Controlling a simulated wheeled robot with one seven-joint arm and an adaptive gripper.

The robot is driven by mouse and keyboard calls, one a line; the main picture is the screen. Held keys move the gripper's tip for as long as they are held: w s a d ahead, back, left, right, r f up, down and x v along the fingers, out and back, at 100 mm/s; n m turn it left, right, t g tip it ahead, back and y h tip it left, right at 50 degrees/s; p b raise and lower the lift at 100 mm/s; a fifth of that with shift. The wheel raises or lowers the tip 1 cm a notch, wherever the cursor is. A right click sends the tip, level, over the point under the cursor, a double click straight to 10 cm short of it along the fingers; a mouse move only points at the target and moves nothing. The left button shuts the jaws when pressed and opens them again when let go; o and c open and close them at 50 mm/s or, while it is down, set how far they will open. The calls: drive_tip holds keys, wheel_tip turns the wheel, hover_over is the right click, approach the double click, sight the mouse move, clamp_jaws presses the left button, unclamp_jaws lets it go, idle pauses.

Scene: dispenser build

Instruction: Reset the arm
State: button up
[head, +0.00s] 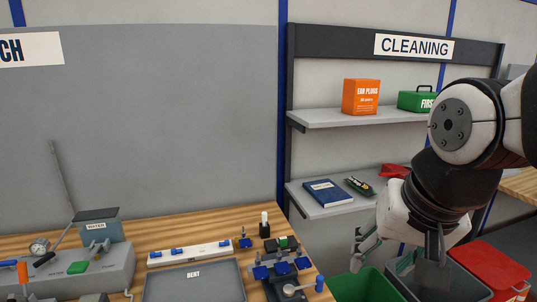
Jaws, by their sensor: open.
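My arm reaches in from the right side of the head view, its joints white and black. My gripper (400,252) hangs below the wrist, pointing down, with its fingers spread apart. It is empty as far as I can see. It is in front of the lower cleaning shelf and above the bins, to the right of the workbench. Part of one finger is hard to make out against the bins.
The wooden workbench (220,222) carries a grey tray marked BENT (193,284), a blue-clamped fixture (283,268) and a grey device (85,268). Green (362,287), grey (455,283) and red (492,270) bins stand at lower right. Shelves (345,203) hold boxes and a blue book (328,192).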

drive_tip(key=s+d+n+t, duration=0.1)
drive_tip(key=s+d+n, duration=0.1)
drive_tip(key=s, duration=0.4)
drive_tip(key=shift+s+d+r+n, duration=0.15)
drive_tip(key=shift+d+n, duration=0.1)
drive_tip(key=shift+n, duration=0.35)
